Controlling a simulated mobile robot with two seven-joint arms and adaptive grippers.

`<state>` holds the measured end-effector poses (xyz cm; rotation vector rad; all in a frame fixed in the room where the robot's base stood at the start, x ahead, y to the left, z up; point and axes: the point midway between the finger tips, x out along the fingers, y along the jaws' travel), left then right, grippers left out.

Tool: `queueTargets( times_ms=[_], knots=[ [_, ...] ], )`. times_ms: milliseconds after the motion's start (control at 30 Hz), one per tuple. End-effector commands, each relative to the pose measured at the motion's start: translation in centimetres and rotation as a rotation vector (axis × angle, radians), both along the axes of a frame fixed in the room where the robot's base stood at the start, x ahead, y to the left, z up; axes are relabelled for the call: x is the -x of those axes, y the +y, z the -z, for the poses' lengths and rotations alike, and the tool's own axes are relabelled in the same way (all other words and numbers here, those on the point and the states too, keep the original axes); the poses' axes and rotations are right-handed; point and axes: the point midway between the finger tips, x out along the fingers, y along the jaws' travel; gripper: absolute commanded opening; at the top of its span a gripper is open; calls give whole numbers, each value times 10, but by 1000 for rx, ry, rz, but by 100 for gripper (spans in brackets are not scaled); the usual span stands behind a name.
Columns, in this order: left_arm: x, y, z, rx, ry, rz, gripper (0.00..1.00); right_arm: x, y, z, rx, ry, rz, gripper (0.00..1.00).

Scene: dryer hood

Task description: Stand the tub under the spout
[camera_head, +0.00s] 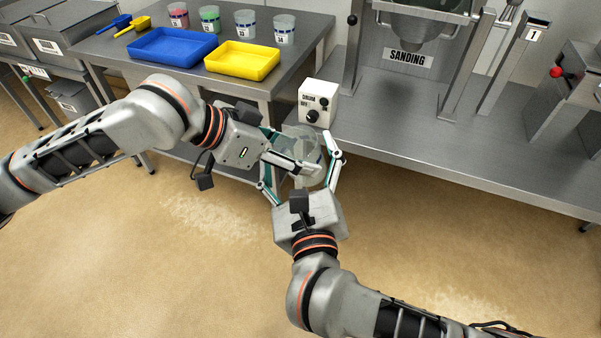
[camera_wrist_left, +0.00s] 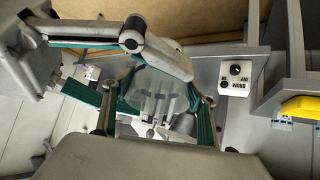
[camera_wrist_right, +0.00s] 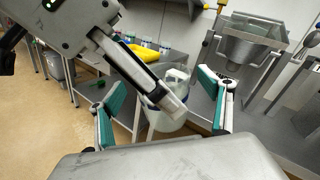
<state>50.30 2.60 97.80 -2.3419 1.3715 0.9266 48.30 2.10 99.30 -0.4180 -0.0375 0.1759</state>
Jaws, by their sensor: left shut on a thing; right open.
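The clear tub (camera_head: 305,134) is in the air in front of the steel bench edge. My left gripper (camera_head: 301,158) is shut on the tub, one finger across its near side; the left wrist view shows the tub (camera_wrist_left: 155,88) between the fingers. My right gripper (camera_head: 300,174) is open, its fingers to either side of the tub; in the right wrist view the tub (camera_wrist_right: 165,122) lies between them, and contact cannot be told. The left arm partly hides the tub.
A white control box with a knob (camera_head: 319,101) stands at the right bench's left corner, close behind the tub. The right bench (camera_head: 400,115) is clear in front of the spout. A blue tray (camera_head: 170,47), a yellow tray (camera_head: 243,61) and several labelled cups stand on the left table.

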Motion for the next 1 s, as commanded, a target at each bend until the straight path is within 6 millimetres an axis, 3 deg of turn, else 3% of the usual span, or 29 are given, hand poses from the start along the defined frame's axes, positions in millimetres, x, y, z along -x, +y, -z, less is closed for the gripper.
queueTargets(
  times_ms=[200, 533, 700, 800, 833, 900, 1000],
  knots=[
    [0, 0, 0, 0, 0, 0, 37, -17, 3, 0, 1, 0, 0, 79],
    [0, 0, 0, 0, 0, 0, 37, -20, 3, 0, 0, 1, 0, 79],
    [0, 0, 0, 1, 0, 1, 37, -19, 4, 0, 1, 1, 0, 38],
    [1, -1, 0, 1, 0, 2, 37, -19, 4, 1, 1, 2, -1, 38],
    [1, -1, -1, 1, 0, 2, 62, -19, 4, 1, 1, 1, -2, 38],
    [1, -1, -1, 1, 0, 2, 77, -19, 4, 1, 1, 1, -2, 38],
    [0, -1, 0, 1, -1, 1, 77, -19, 4, 1, 1, 0, -1, 38]
  ],
)
